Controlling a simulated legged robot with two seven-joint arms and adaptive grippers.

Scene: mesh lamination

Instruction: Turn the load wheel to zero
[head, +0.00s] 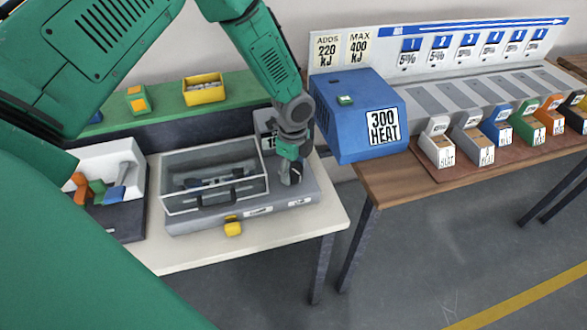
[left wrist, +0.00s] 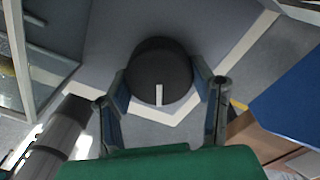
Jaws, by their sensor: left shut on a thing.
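The load wheel (left wrist: 156,62) is a dark round knob with a white pointer mark in the left wrist view. The mark lies on the side nearest my gripper and points down in the picture. My left gripper (left wrist: 161,84) has one finger on each side of the wheel and is shut on it. In the head view, my left gripper (head: 290,168) reaches down to the right end of the grey machine (head: 180,226), and the wheel is mostly hidden there. The scale for the wheel cannot be read. My right gripper is not in view.
A clear-walled box (head: 215,206) with a dark handle stands beside the wheel. A blue heater box (head: 350,105) marked "300 HEAT" stands close on the right. A yellow bin (head: 203,90) is on the green shelf behind. Several coloured bins line the right bench (head: 375,185).

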